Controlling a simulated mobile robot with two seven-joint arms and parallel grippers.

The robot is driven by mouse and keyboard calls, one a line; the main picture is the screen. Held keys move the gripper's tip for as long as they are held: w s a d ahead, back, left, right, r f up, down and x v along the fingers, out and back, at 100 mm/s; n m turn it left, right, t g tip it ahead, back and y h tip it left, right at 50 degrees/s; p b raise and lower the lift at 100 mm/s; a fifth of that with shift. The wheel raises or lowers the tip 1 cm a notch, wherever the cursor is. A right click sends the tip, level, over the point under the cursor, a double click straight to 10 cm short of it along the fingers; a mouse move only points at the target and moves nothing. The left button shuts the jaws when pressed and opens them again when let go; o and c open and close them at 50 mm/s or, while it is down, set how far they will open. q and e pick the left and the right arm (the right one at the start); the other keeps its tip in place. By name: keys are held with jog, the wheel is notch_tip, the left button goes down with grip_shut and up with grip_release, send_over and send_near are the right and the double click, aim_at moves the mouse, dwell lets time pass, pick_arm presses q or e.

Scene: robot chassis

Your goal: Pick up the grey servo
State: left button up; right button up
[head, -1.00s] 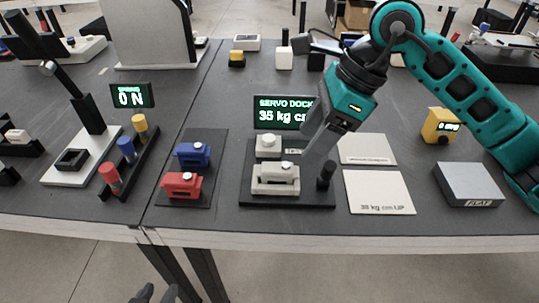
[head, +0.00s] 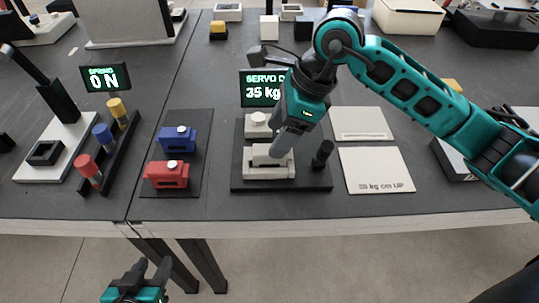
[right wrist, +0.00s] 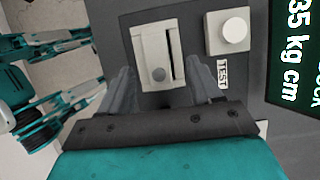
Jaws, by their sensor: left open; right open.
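The light grey servo (head: 262,168) sits in the dark servo dock (head: 300,183) on the table. My right gripper (head: 282,146) is open just above it, partly hiding its right end in the head view. In the right wrist view the servo (right wrist: 157,45) shows between the two open fingers of the right gripper (right wrist: 162,78). I cannot tell whether the fingers touch it. My left gripper (head: 148,272) is open and empty at the bottom of the head view, in front of the table.
A red servo (head: 166,176) and a blue servo (head: 177,139) stand on a dark mat to the left. A TEST button (head: 257,125) and a lit display (head: 262,88) are behind the servo. A black post (head: 322,154) and a pale plate (head: 376,170) are to the right.

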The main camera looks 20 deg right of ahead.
jog(key=x, duration=0.3)
jog(key=shift+s+a+f, duration=0.15)
jog(key=shift+f, duration=0.25)
grip_shut()
